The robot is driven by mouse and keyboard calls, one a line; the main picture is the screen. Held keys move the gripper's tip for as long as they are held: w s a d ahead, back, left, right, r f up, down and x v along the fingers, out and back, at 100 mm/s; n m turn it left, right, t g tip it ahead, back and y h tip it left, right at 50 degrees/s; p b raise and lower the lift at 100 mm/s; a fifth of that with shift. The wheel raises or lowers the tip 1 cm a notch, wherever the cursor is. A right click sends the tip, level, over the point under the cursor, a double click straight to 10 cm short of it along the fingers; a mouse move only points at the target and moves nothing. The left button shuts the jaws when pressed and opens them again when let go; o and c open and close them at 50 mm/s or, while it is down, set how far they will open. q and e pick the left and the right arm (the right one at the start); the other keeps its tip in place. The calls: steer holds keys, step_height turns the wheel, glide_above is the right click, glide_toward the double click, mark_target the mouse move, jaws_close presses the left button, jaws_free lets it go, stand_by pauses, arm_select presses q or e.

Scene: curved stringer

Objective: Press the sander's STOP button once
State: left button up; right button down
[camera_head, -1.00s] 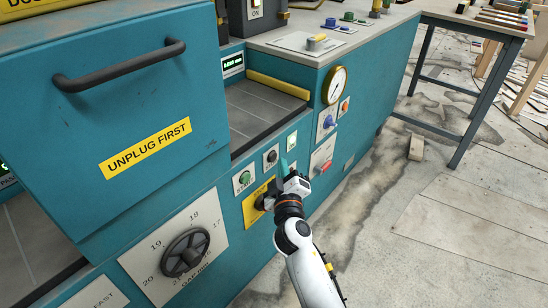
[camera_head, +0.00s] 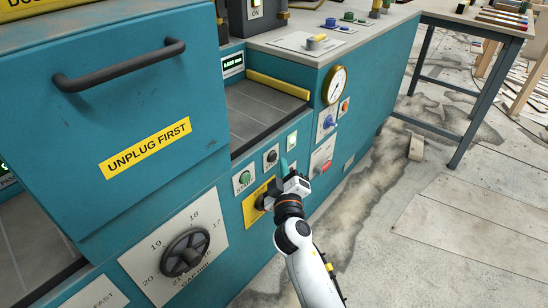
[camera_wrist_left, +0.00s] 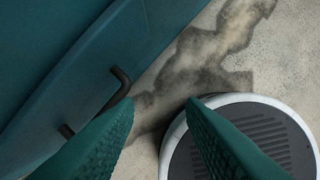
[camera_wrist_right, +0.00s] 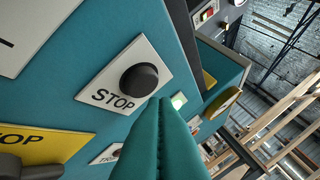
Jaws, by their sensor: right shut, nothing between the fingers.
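The black round STOP button (camera_wrist_right: 139,81) stands out from a white plate marked STOP on the teal sander. In the head view the STOP button (camera_head: 271,156) is between the green START button and a pale button. My right gripper (camera_head: 284,163) is shut and empty, just right of the STOP button. In the right wrist view its closed fingertips (camera_wrist_right: 166,104) are below and right of the button, with a visible gap in the picture. My left gripper (camera_wrist_left: 160,115) has its fingers apart and nothing between them; it is outside the head view.
A yellow plate (camera_head: 253,210) with a black knob sits below the buttons. A handwheel (camera_head: 184,252) is to the left. A gauge (camera_head: 336,85), blue knob (camera_head: 328,122) and red control (camera_head: 325,167) are to the right. Open floor lies right of the sander.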

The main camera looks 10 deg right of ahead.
arm_select(q)
steer(key=shift+v, duration=1.05)
arm_select(e)
steer(key=shift+w+a, duration=0.25)
steer(key=shift+w, duration=0.05)
arm_select(q)
steer(key=shift+s+f, duration=0.1)
steer(key=shift+a+r+b, duration=0.1)
steer(key=shift+r+b, duration=0.15)
steer(key=shift+b, duration=0.1)
arm_select(e)
steer(key=shift+w+a, duration=0.1)
steer(key=shift+w, duration=0.05)
arm_select(q)
steer(key=shift+r, duration=0.3)
arm_select(e)
steer(key=shift+a, duration=0.1)
arm_select(q)
steer(key=shift+s+r, duration=0.15)
steer(key=shift+r, duration=0.1)
arm_select(e)
steer(key=shift+w+a, duration=0.1)
steer(key=shift+w, duration=0.1)
